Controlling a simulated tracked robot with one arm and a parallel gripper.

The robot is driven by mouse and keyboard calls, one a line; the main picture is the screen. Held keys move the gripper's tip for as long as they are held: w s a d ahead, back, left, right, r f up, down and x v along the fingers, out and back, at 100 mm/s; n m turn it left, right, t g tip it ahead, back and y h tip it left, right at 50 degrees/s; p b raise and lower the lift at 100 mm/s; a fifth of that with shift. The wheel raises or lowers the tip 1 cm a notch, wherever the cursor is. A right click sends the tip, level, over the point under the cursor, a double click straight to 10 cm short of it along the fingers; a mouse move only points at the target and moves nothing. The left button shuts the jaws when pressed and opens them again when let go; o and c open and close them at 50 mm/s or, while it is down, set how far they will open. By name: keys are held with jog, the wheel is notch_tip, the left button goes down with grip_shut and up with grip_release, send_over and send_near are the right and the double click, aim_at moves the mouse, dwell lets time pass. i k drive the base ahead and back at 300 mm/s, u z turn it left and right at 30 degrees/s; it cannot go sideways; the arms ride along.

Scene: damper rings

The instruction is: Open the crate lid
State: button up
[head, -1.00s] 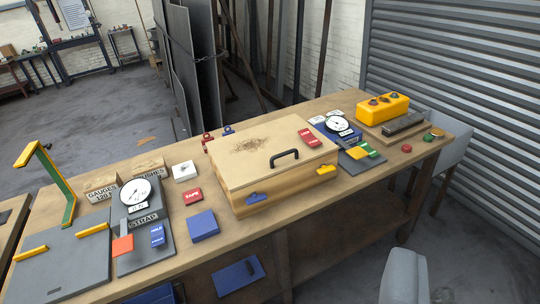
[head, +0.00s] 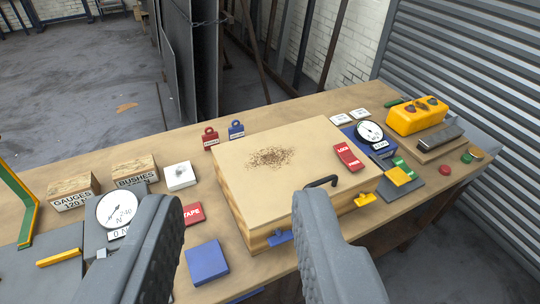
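The wooden crate (head: 228,207) stands on the bench with its pale lid (head: 300,138) shut. A brown speckled patch (head: 270,157) marks the lid, and a red labelled block (head: 349,157) lies on its right part. The black handle (head: 321,182) is at the lid's front edge, partly hidden by my right finger. A blue latch (head: 280,237) and a yellow latch (head: 367,199) are on the crate's front; the blue one is partly covered. My gripper (head: 238,205) has its two grey fingers wide apart, with nothing between them held, in front of the crate.
A red tape block (head: 193,214), a blue block (head: 207,262), a white block (head: 180,175) and a dial gauge (head: 117,209) lie left of the crate. Red and blue padlock-like tags (head: 236,130) stand behind it. Another gauge (head: 369,131) and a yellow control box (head: 417,116) are on the right.

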aim_at(262, 171)
jog(key=i, duration=0.85)
jog(key=z, duration=0.5)
